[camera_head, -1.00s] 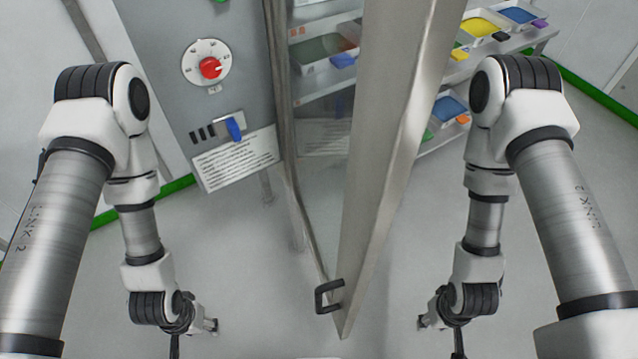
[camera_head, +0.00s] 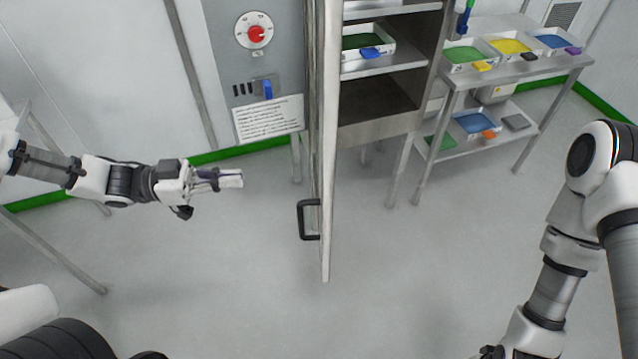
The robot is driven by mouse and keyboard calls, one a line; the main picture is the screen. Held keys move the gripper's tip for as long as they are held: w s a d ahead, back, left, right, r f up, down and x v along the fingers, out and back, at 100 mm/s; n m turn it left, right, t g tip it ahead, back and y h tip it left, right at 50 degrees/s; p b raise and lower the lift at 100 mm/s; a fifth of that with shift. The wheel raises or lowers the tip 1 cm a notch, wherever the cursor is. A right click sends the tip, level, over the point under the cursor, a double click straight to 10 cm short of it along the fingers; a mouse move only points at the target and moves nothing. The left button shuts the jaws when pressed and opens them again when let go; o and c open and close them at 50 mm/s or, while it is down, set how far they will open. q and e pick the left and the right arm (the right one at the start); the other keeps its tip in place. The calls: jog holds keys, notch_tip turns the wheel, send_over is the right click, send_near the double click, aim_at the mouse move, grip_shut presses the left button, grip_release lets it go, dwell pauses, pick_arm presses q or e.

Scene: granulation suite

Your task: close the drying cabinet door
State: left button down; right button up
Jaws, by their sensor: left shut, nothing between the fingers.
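The drying cabinet door (camera_head: 327,190) stands open and is seen nearly edge-on, pointing toward me. Its dark handle (camera_head: 305,219) is on the door's left face, near the front edge. The cabinet interior (camera_head: 380,98) shows to the right of the door, with shelves and a tray of green material. My left gripper (camera_head: 230,179) is shut and empty. It is stretched out to the left of the door, apart from the handle. My right arm comes in at the right, and its gripper is at or beyond the bottom edge, too little seen to judge.
The cabinet's control panel (camera_head: 252,75) with a red knob (camera_head: 257,34) is left of the door. A steel rack (camera_head: 470,77) with several coloured trays stands at the right. A table frame (camera_head: 60,245) is at the far left. The floor before the door is clear.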

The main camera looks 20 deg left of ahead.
pick_arm(q)
jog(key=w+b+x, duration=0.1)
jog(key=x, duration=1.3)
jog(key=shift+a+f, duration=0.2)
jog(key=shift+a, duration=0.05)
pick_arm(e)
jog(key=shift+w+a+f, duration=0.2)
jog(key=shift+w+f, duration=0.2)
jog(key=shift+f, duration=0.2)
